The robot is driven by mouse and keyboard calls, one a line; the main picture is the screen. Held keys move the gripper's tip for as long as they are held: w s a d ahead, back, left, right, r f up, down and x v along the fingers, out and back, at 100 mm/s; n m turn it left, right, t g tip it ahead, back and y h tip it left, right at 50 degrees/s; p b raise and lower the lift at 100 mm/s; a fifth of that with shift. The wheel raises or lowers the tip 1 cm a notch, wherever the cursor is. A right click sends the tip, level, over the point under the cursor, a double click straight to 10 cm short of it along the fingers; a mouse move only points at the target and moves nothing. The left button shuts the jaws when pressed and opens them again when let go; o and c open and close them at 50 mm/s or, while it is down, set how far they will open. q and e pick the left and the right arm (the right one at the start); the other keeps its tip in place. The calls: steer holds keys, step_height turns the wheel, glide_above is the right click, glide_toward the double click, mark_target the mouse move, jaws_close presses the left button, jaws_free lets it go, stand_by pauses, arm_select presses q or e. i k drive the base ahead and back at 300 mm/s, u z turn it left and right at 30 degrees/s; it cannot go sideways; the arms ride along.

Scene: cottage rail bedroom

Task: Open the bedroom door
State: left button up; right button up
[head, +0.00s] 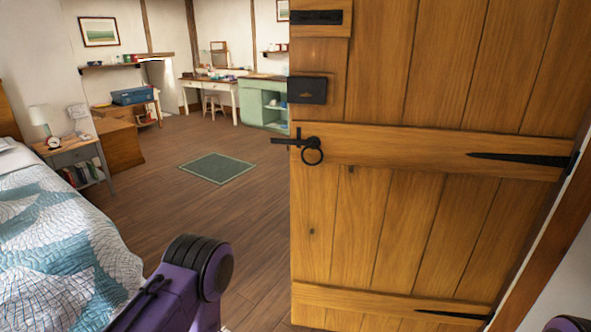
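The wooden plank door (385,230) fills the right half of the head view. Its black strap hinges (515,160) are on the right, by a wooden post. Its free left edge meets no frame in view, and the room shows past it, so the door stands ajar or open. A black ring handle (312,151) with a latch bar (290,141) sits near that edge, with a black lock box (307,90) above. A purple link of my arm shows at bottom centre-left, apart from the handle in the picture. Neither gripper is in view.
A bed with a patterned quilt (60,250) is on the left, beside a grey nightstand (75,155). A green mat (217,167) lies on the wood floor. A white desk, stool and green cabinet (262,103) stand at the back. Floor left of the door is clear.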

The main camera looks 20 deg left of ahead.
mark_target(444, 131)
steer(key=u, duration=0.6)
steer(key=i, duration=0.6)
steer(key=u, duration=0.6)
steer(key=i, duration=0.7)
steer(key=z, duration=0.35)
